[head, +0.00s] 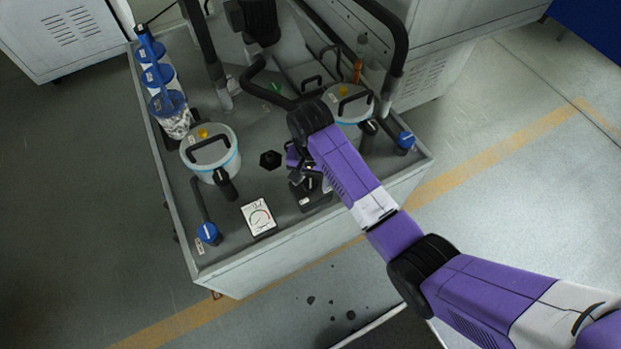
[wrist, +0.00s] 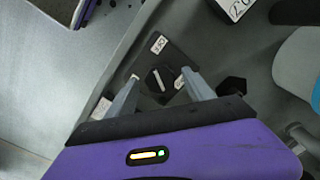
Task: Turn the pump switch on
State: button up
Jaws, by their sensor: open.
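The pump switch (wrist: 157,84) is a dark box with a round black knob marked by a pale line, seen in the wrist view between my fingertips. A small white label is on the box's edge. In the head view the switch box (head: 309,201) sits on the grey bench top, partly covered by my arm. My gripper (wrist: 160,75) is open, its two grey fingers on either side of the knob. I cannot tell whether they touch it. In the head view my gripper (head: 299,160) is over the box, mostly hidden by my wrist.
Two lidded canisters (head: 211,157) (head: 347,101) flank my gripper. Blue-handled valves (head: 207,232) (head: 405,139) stand near the bench edges. A black hex knob (head: 270,160) is close by. Black pipes rise behind.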

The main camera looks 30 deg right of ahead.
grip_shut()
jog(key=shift+r+n+p, duration=0.1)
jog(key=shift+n+p, duration=0.7)
jog(key=n+p, duration=0.2)
jog(key=n, duration=0.1)
jog(key=shift+r, duration=0.1)
jog(key=n+p, duration=0.2)
jog(key=n, duration=0.2)
jog(key=shift+w+n+p, duration=0.1)
jog(key=shift+n+p, duration=0.6)
jog(key=shift+n, duration=1)
